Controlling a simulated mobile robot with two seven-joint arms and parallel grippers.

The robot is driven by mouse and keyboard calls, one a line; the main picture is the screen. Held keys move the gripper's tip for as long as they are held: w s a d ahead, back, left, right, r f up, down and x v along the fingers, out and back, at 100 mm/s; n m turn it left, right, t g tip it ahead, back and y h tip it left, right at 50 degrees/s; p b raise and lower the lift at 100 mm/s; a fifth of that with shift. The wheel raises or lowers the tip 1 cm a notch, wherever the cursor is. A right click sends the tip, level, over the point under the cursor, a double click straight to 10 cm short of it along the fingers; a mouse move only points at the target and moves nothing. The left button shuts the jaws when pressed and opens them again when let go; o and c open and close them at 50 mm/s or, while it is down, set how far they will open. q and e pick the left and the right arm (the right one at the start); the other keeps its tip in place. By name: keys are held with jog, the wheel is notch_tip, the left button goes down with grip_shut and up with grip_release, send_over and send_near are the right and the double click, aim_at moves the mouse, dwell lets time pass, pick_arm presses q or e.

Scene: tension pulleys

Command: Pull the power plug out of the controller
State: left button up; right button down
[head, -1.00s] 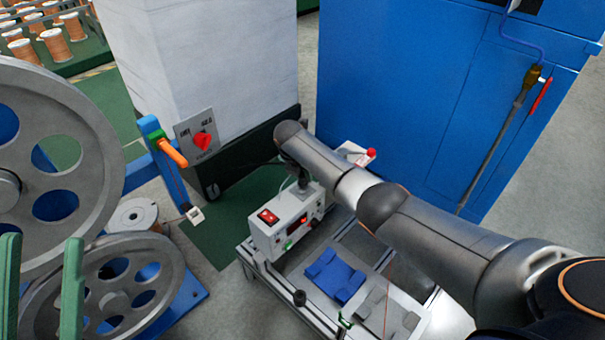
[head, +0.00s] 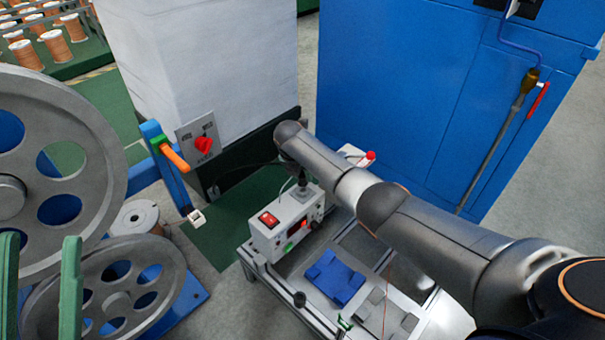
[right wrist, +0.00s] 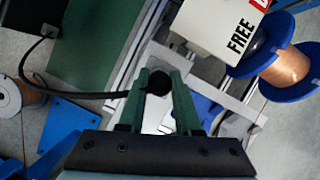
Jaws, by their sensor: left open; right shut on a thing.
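A black cable (right wrist: 95,95) runs from the plug to the left. Whether the plug still touches the controller cannot be told. My left gripper (head: 40,285) is open and empty at the lower left.
Large grey pulley wheels (head: 45,170) fill the left. A grey wall switch with a red knob (head: 204,145) is on the white pillar. A blue cabinet (head: 420,90) stands behind the frame. A blue block (head: 335,277) lies on the frame. Green mat floor (head: 215,240) is clear.

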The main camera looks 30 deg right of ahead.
jog(key=shift+r+p, duration=2.05)
jog(key=shift+f, duration=0.15)
notch_tip(320, 180, down, 5)
jog(key=b, duration=0.5)
jog(key=shift+r, duration=0.2)
